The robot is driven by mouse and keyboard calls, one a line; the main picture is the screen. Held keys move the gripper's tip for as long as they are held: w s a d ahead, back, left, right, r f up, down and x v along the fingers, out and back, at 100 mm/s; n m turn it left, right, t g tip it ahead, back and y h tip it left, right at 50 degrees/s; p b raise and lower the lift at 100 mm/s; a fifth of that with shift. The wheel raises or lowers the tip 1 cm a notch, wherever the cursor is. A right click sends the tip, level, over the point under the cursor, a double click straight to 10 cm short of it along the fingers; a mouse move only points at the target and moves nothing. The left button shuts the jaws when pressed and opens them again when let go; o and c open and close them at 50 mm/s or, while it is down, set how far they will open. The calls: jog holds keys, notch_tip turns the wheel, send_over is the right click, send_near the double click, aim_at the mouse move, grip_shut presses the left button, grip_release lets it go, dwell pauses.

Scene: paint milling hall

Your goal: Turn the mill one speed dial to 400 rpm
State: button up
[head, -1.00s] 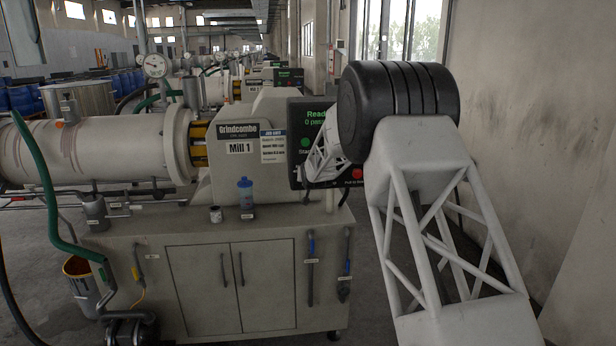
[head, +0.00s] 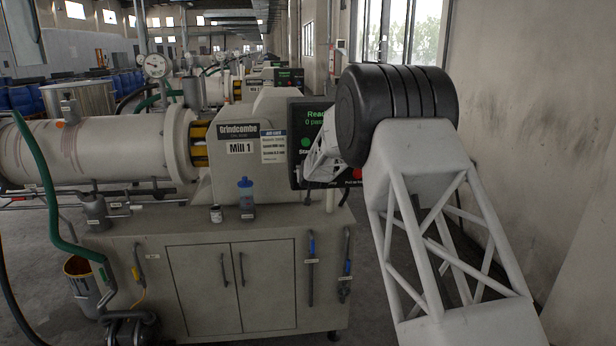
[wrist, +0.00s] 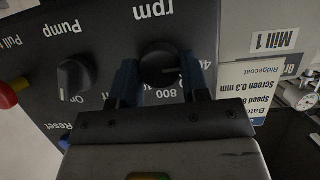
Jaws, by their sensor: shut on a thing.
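The speed dial (wrist: 158,66) is a round black knob under the "rpm" lettering on the dark panel, seen upside down in the wrist view. A pale mark on it points to the right of the picture. My gripper (wrist: 160,72) is shut on the dial, with one blue finger on each side. The "800" label shows beside the dial, and a label starting with "40" is partly covered by a finger. In the head view, Mill 1 (head: 220,185) has its control panel (head: 298,117) at its right end. My arm hides the dial and gripper there.
In the wrist view, a "Pump" knob (wrist: 75,78) and a red button (wrist: 6,96) sit left of the dial. A batch card (wrist: 255,90) is to the right.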

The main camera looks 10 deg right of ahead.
jog(key=o, duration=0.9)
jog(key=shift+s, duration=0.15)
jog(key=shift+v, duration=3.75)
jog(key=shift+r, duration=0.15)
